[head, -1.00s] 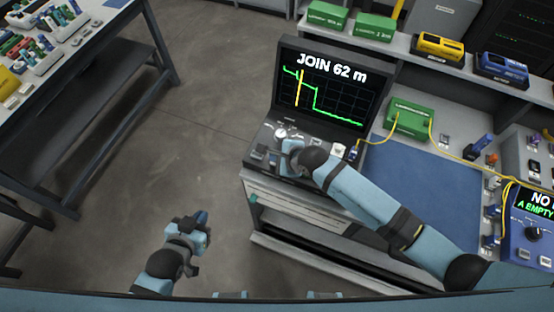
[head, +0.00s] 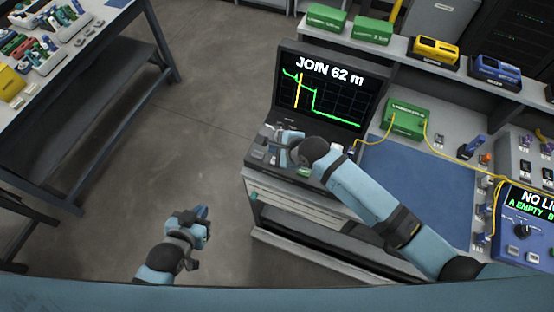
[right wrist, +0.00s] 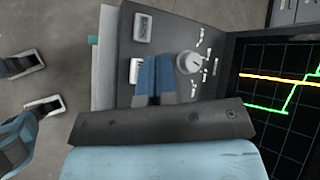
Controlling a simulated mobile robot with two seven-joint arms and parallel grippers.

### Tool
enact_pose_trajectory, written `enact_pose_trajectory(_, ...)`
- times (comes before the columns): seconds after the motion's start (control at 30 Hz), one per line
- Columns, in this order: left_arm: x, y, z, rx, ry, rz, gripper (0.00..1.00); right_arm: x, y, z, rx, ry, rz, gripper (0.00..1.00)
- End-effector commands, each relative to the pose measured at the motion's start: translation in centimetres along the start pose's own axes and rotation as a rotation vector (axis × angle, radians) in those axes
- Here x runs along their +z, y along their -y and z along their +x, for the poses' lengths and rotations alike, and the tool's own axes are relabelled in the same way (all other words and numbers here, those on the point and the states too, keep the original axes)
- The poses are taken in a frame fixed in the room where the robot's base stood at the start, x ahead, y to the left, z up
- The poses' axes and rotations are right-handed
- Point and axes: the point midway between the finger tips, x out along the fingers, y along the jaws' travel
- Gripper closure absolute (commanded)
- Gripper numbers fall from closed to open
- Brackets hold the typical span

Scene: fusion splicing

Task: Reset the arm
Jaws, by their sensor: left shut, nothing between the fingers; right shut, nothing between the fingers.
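My right gripper (head: 278,142) is over the control panel of the console with the screen (head: 330,90). In the right wrist view its blue fingers (right wrist: 155,85) are shut together with nothing between them. A round knob (right wrist: 189,62) and light switches (right wrist: 142,27) are beside the fingers. I cannot tell whether the fingertips touch the panel. The screen reads "JOIN 62 m" above a green trace with a yellow vertical line. My left gripper (head: 201,213) is low at the left over open floor, shut and empty.
A blue mat (head: 420,195) lies on the bench right of the console. A green box (head: 407,118) with yellow cables stands behind it. A blue meter (head: 525,225) is at the right edge. A table with tools (head: 100,30) stands at the far left. Floor between is clear.

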Motion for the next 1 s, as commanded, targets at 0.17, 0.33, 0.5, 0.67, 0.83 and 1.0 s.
enact_pose_trajectory(0.17,0.0,0.0,0.0,0.0,0.0,0.0,1.0,0.0,0.0,0.0,0.0,0.0,0.0,1.0)
enact_pose_trajectory(0.33,0.0,0.0,0.0,0.0,0.0,0.0,1.0,0.0,0.0,0.0,0.0,0.0,0.0,1.0)
enact_pose_trajectory(0.5,0.0,0.0,0.0,0.0,-0.001,0.0,1.0,-0.1,-0.2,-0.1,-0.003,0.001,-0.011,1.0)
enact_pose_trajectory(0.67,-0.1,0.0,0.0,-0.001,-0.002,-0.001,1.0,-0.6,-1.8,-1.0,-0.044,0.009,-0.162,1.0)
enact_pose_trajectory(0.83,0.0,0.4,0.1,-0.009,-0.005,-0.004,1.0,-2.5,-4.8,-3.6,-0.137,-0.034,-0.515,1.0)
enact_pose_trajectory(1.0,0.4,0.6,0.1,-0.018,-0.002,-0.012,1.0,-5.8,-7.9,-7.2,-0.196,-0.166,-0.918,1.0)
